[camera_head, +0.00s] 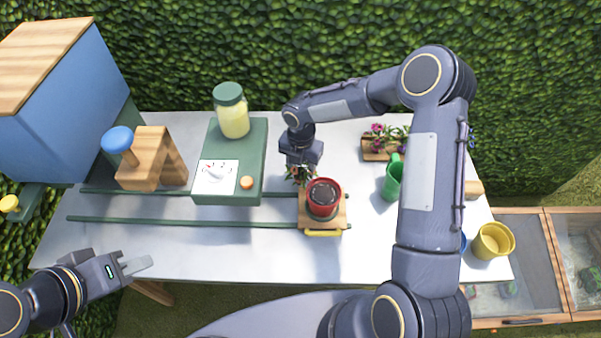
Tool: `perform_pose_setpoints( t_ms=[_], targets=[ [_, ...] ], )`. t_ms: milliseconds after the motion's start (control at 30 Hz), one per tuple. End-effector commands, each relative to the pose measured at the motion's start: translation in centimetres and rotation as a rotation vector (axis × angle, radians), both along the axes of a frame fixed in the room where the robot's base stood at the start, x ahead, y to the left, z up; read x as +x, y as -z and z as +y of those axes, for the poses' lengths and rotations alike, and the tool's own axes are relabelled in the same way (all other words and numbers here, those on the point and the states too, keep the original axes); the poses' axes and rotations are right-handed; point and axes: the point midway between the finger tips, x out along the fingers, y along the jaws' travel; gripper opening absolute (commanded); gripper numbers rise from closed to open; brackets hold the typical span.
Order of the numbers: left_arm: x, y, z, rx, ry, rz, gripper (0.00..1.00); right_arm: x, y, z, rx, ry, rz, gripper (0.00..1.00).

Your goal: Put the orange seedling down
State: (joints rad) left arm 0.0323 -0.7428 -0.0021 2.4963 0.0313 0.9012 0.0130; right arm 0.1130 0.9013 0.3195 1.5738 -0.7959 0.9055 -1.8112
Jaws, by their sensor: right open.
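The orange seedling (294,174), with green leaves and small orange blooms, shows just below my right gripper (300,167), at the upper left of a red pot (323,199). My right gripper points down and is open. Its fingertips are partly hidden, and I cannot tell whether they touch the plant. The red pot holds dark soil and stands on a wooden tray (309,222) with a yellow front handle. What the seedling rests on is hidden. My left gripper (133,264) is open and empty over the table's front left.
A green block (256,160) with a dial and a jar (232,112) stands left of the tray, across green rails (180,221). A wooden stand (152,165) is further left. A flower box (377,153), green can (391,183) and yellow pot (492,241) are at right.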

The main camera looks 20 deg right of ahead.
Motion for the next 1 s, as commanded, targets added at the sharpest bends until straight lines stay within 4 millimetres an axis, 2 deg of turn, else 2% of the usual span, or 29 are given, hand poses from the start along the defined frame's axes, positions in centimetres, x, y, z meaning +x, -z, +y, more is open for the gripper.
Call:
perform_pose_setpoints(
  t_ms=[133,400,733,867,933,1000],
  targets=[
    [0.0,0.0,0.0,0.000,0.000,0.000,0.30,0.0,0.0,0.0,0.000,0.000,0.000,0.46],
    [0.0,0.0,0.0,0.000,0.000,0.000,0.30,0.0,0.0,0.0,0.000,0.000,0.000,0.12],
    [0.0,-0.5,0.0,0.000,0.000,0.000,0.30,0.0,-0.8,0.0,-0.001,0.000,-0.001,0.11],
    [0.0,-1.5,0.0,0.000,0.000,0.000,0.30,0.0,-2.3,0.0,-0.001,0.000,-0.001,0.11],
    [0.0,-2.5,0.0,0.000,0.000,0.000,0.30,0.0,-3.6,0.0,-0.001,0.000,-0.001,0.11],
    [0.0,-3.1,0.0,0.000,0.000,0.000,0.30,-0.9,-4.8,0.2,-0.001,-0.002,0.000,0.11]
  ],
)
